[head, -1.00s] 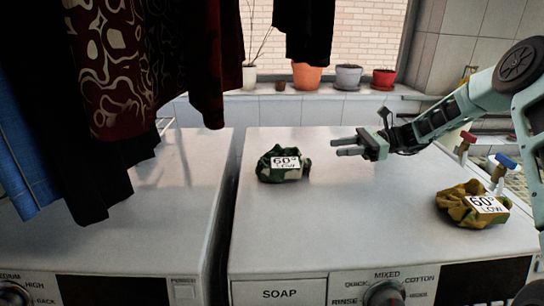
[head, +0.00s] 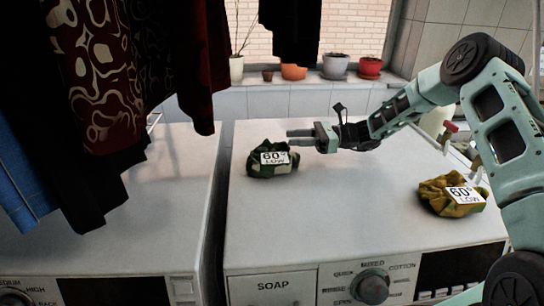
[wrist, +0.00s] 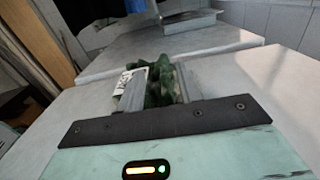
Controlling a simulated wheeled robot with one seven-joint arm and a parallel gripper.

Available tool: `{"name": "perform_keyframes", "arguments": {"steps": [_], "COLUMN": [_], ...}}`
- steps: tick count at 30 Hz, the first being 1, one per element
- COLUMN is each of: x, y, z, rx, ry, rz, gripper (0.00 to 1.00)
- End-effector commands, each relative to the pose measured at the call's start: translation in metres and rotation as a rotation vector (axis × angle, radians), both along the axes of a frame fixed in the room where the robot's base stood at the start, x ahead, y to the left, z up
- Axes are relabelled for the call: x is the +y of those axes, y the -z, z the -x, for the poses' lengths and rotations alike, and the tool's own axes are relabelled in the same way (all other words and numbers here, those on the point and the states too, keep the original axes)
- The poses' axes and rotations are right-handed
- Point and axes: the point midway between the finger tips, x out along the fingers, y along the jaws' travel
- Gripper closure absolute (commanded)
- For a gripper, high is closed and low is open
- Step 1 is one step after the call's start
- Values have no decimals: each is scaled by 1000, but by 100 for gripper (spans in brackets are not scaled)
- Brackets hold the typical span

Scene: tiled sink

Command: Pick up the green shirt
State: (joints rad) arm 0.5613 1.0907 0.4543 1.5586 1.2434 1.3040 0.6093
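The green camouflage shirt (head: 262,167) lies bunched on top of the right washing machine (head: 350,215), with a white "60° LOW" label on it. My gripper (head: 291,138) points left, with its two fingers apart, and its tips are close to the shirt's upper right side. In the wrist view, the shirt (wrist: 158,84) shows between and beyond the spread fingers of my gripper (wrist: 160,88). Its label is partly hidden by the left finger. I cannot tell whether the fingers touch the cloth.
A yellow-brown bunched shirt (head: 440,196) with a similar label lies to the right. Dark clothes (head: 110,90) hang at the left above another machine (head: 150,220). Flower pots (head: 335,66) stand on the back ledge. The machine top in front of the green shirt is clear.

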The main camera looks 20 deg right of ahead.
Motion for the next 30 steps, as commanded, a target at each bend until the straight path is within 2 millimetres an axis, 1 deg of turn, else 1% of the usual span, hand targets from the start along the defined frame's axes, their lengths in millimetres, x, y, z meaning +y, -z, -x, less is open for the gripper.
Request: {"name": "perform_keyframes", "arguments": {"steps": [5, 9, 13, 19, 20, 21, 23, 24, 30], "x": [24, 41, 49, 49, 49, 49, 49, 49, 49], "y": [-4, -2, 0, 1, 1, 1, 1, 1, 0], "z": [-7, -12, -14, -14, -14, -14, -14, -14, -14], "rx": [0, 0, -2, -2, -2, -2, -2, -2, -2], "ry": [-4, -2, -1, 0, 0, 0, 0, 0, 0], "rz": [0, -1, 0, 0, 0, 0, 0, 0, -1], "gripper": [65, 65, 65, 65, 70, 81, 98, 100, 100]}}
